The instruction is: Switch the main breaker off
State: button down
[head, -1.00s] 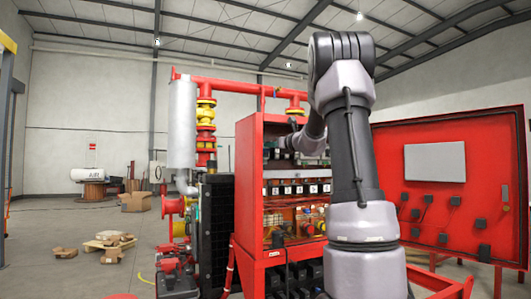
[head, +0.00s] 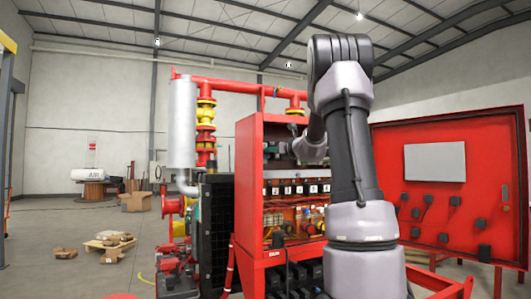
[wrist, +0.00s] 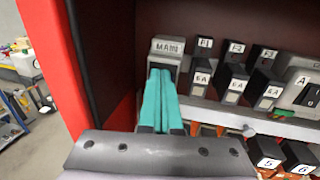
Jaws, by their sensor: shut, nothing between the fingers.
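The main breaker (wrist: 163,49) sits at the upper left inside the red cabinet, under a grey label reading MAIN. My gripper (wrist: 160,74) is shut and empty, its two teal fingers together. In the wrist view the fingertips overlap the breaker's front just below the label. They hide its lever, so I cannot tell its position or whether the fingers touch it. In the head view the gripper is inside the upper part of the open cabinet (head: 249,190), mostly hidden by the cabinet side and my wrist.
Small labelled breakers (wrist: 232,80) stand close to the right of the main breaker. A grey device marked A (wrist: 305,92) is farther right. The red cabinet wall (wrist: 60,60) is close on the left. The cabinet door (head: 450,215) stands open at the right.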

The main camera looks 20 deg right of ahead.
jog(key=a+v, duration=0.1)
jog(key=v, duration=0.5)
jog(key=shift+s+r, duration=0.3)
jog(key=shift+s, duration=0.25)
dwell(0.4)
